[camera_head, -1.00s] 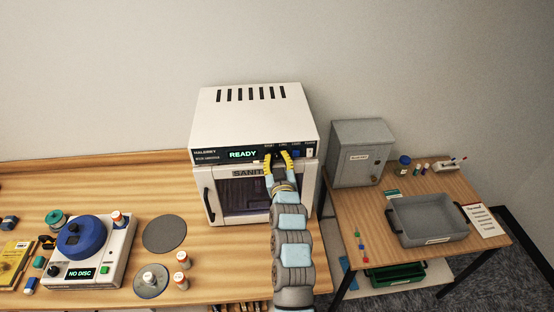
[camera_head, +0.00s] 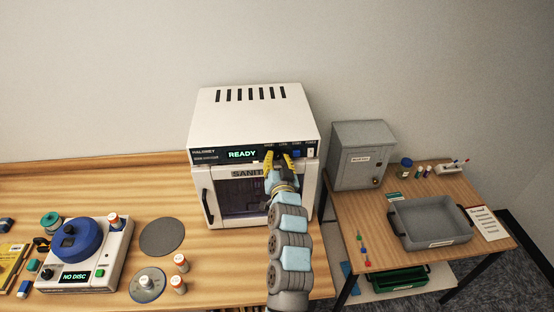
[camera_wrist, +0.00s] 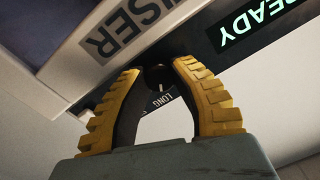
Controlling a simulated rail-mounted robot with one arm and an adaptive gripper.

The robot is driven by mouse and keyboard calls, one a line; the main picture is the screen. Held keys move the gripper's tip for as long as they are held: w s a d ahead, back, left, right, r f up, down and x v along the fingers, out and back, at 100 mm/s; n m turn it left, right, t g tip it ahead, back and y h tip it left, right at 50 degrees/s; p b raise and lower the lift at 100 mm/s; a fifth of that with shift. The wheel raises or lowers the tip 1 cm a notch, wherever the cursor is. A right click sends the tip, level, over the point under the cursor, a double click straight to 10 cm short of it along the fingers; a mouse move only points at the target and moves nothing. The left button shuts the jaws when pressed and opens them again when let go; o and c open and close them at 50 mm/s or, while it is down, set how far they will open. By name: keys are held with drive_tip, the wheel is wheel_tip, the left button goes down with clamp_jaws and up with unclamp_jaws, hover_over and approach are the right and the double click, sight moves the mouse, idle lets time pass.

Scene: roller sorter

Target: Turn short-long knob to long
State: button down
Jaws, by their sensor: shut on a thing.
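The white sanitiser cabinet (camera_head: 252,110) stands on the wooden bench, with "READY" lit green on its dark control strip (camera_head: 207,157). My gripper (camera_head: 278,156) is at the right part of this strip. In the wrist view my gripper (camera_wrist: 160,68) has its two yellow-and-black fingers shut on the small dark short-long knob (camera_wrist: 157,76), one on each side. The printed word LONG (camera_wrist: 158,103) shows between the fingers, close to the knob. The fingers cover part of the knob, and its exact pointer direction is hard to tell. The word SHORT cannot be read in the wrist view.
A blue button (camera_head: 297,154) and a white switch (camera_head: 310,153) sit right of my gripper on the strip. The cabinet door (camera_head: 240,192) below is shut. A disc machine (camera_head: 78,250) stands left; a grey box (camera_head: 355,152) and tray (camera_head: 432,222) stand right.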

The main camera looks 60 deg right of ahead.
idle(0.4)
drive_tip(key=c, duration=0.8)
unclamp_jaws()
drive_tip(key=shift+s+a+f, duration=0.15)
drive_tip(key=shift+s+a, duration=0.15)
drive_tip(key=shift+a, duration=0.25)
drive_tip(key=v, duration=1)
drive_tip(key=shift+s+a, duration=0.25)
